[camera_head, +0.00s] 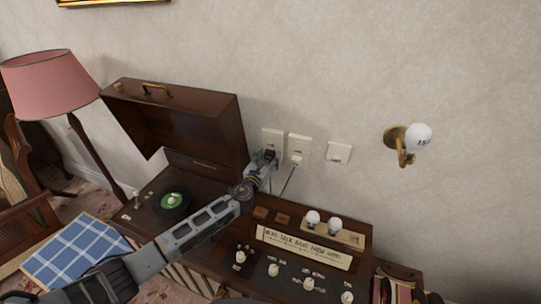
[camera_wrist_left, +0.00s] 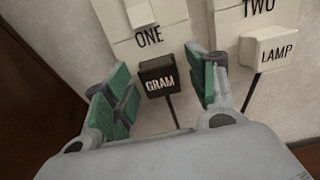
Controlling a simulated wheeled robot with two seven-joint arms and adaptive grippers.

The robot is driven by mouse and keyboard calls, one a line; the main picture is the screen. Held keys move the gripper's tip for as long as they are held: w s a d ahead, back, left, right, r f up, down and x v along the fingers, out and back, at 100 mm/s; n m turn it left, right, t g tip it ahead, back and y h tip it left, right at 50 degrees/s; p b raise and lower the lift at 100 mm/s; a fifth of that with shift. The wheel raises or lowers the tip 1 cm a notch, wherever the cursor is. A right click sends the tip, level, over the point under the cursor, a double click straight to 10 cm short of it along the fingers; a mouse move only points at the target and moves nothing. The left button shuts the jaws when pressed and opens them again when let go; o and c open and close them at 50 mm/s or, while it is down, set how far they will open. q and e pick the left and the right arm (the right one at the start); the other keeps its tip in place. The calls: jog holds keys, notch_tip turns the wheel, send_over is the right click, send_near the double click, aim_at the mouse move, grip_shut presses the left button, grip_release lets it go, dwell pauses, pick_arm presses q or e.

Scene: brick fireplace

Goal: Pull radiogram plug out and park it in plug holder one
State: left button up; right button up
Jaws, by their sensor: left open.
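The radiogram plug is the black plug (camera_wrist_left: 158,77) marked GRAM. It sits at the wall plate marked ONE (camera_wrist_left: 149,38), with its dark cord hanging down. In the head view the plug (camera_head: 270,154) shows as a dark block just above my gripper. My left gripper (camera_head: 265,160) is open at the wall. In the left wrist view its green-padded fingers (camera_wrist_left: 165,90) stand on either side of the plug, with gaps to it. My right gripper is not in view.
A white LAMP plug (camera_wrist_left: 268,50) sits at plate TWO, close right of my fingers. A third wall plate (camera_head: 339,152) is farther right. The open radiogram lid (camera_head: 180,120) rises to the left. Two bulbs (camera_head: 323,221) and a knob panel (camera_head: 290,272) are to the right.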

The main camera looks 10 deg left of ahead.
aim_at(268, 157)
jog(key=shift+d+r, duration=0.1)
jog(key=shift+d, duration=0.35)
pick_arm(q)
jog(key=shift+c, duration=0.5)
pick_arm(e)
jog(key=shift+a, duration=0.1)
pick_arm(q)
grip_shut()
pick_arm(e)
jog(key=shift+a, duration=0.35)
pick_arm(q)
jog(key=shift+s+a, duration=0.1)
jog(key=shift+s, duration=0.4)
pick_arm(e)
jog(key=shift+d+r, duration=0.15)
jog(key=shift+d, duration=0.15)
pick_arm(q)
jog(key=shift+s+p, duration=0.25)
jog(key=shift+p, duration=0.1)
jog(key=shift+s+a, duration=0.1)
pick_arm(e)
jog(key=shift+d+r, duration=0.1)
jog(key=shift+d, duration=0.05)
pick_arm(q)
jog(key=shift+s+a, duration=0.15)
jog(key=shift+s, duration=0.6)
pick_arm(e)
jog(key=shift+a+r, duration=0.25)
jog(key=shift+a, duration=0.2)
